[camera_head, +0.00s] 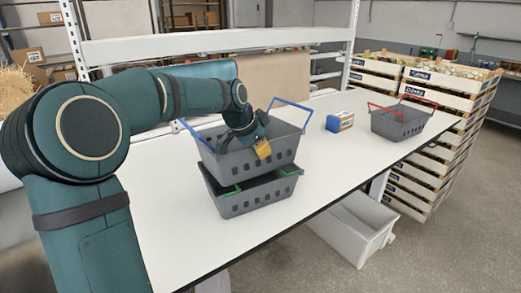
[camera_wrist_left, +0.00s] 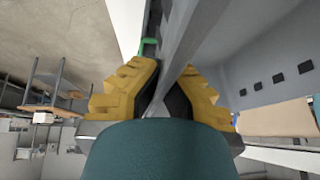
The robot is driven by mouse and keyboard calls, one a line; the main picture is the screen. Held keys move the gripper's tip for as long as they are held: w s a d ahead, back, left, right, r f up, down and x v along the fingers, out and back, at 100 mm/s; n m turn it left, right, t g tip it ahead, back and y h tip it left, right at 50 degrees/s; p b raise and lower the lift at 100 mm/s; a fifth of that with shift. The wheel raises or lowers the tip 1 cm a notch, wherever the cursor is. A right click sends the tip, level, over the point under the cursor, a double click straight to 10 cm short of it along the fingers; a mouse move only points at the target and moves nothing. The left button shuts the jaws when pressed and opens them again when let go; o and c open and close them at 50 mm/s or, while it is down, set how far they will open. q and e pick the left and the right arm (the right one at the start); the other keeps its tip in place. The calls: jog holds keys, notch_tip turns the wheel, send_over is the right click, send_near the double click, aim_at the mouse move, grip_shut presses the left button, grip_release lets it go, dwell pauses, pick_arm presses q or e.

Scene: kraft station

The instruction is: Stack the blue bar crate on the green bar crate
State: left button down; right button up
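The blue bar crate (camera_head: 235,166) is a dark grey basket with blue handles, directly above the green bar crate (camera_head: 258,196), a similar grey basket with green handles. Their outlines overlap, with a dark band between them; I cannot tell whether the upper crate rests fully on the lower. My left gripper (camera_head: 262,143) reaches down into the blue crate. In the left wrist view its yellow fingers (camera_wrist_left: 163,85) stand on both sides of the crate's thin grey wall (camera_wrist_left: 188,50), closed on it. A bit of green handle (camera_wrist_left: 148,46) shows beyond. My right gripper is not in view.
A red-handled grey basket (camera_head: 400,121) and a small blue-and-cardboard box (camera_head: 339,121) stand farther right on the white table (camera_head: 330,160). A white bin (camera_head: 352,230) sits below the table's front edge. Stacked wooden crates (camera_head: 440,100) stand at right.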

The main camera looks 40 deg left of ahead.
pick_arm(q)
jog(key=c, duration=1.1)
grip_release()
jog(key=shift+o, duration=0.2)
jog(key=v, duration=1.2)
